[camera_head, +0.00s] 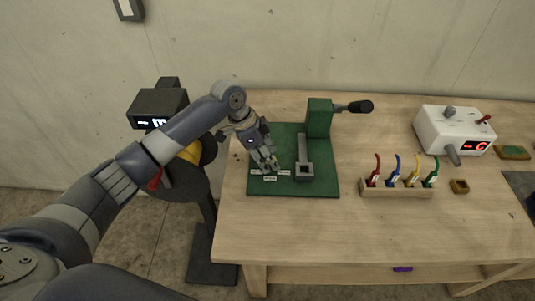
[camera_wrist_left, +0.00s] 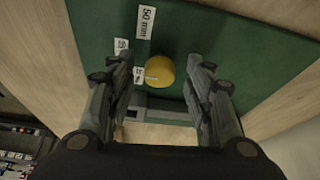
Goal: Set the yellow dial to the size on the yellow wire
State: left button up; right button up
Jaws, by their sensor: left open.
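The yellow dial (camera_wrist_left: 159,70) is a round knob on a green board (camera_wrist_left: 95,15), seen in the left wrist view between my open fingers. A pale mark shows at its left edge, near a small label too small to read. White size labels stand around it; one reads 50 mm (camera_wrist_left: 147,22). My left gripper (camera_wrist_left: 160,90) is open, its fingers either side of the dial, apparently not touching it. In the head view the left gripper (camera_head: 269,168) is over the board and hides the dial. The yellow wire (camera_head: 415,168) stands in a wooden rack; its tag is unreadable. My right gripper is not in view.
The board also carries a green press with a black-handled lever (camera_head: 355,107) and a grey slotted block (camera_head: 304,168). The wooden rack (camera_head: 395,190) holds red, blue and green wires too. A white box with a red display (camera_head: 455,130) stands at right. A dark stand with a display (camera_head: 157,107) is left of the table.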

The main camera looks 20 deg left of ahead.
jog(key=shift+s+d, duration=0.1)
pick_arm(q)
jog(key=c, duration=1)
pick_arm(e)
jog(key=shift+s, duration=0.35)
